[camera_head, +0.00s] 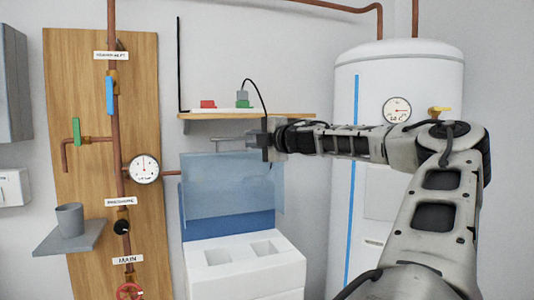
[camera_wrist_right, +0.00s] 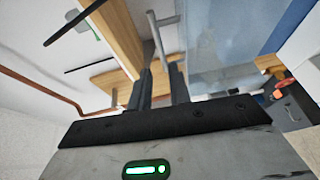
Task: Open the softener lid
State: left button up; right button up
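The softener (camera_head: 230,258) is a white cabinet at the bottom middle of the head view. Its translucent blue lid (camera_head: 225,195) stands raised and roughly upright above the cabinet top, and also shows in the right wrist view (camera_wrist_right: 225,55). A grey bar handle (camera_head: 232,138) is at the lid's upper edge. My right gripper (camera_head: 266,140) is at the handle's right end. In the right wrist view the bar (camera_wrist_right: 154,30) runs in between the two dark fingers (camera_wrist_right: 160,85); whether they grip it is unclear. My left gripper is out of view.
A wooden shelf (camera_head: 300,117) with red and green items is just above the gripper. A white tank (camera_head: 345,85) stands at the right behind my arm. A wooden board (camera_head: 75,200) with copper pipes and a gauge (camera_head: 144,169) is at the left.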

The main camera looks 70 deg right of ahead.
jog(key=shift+b+v, duration=0.45)
jog(key=shift+v, duration=2.15)
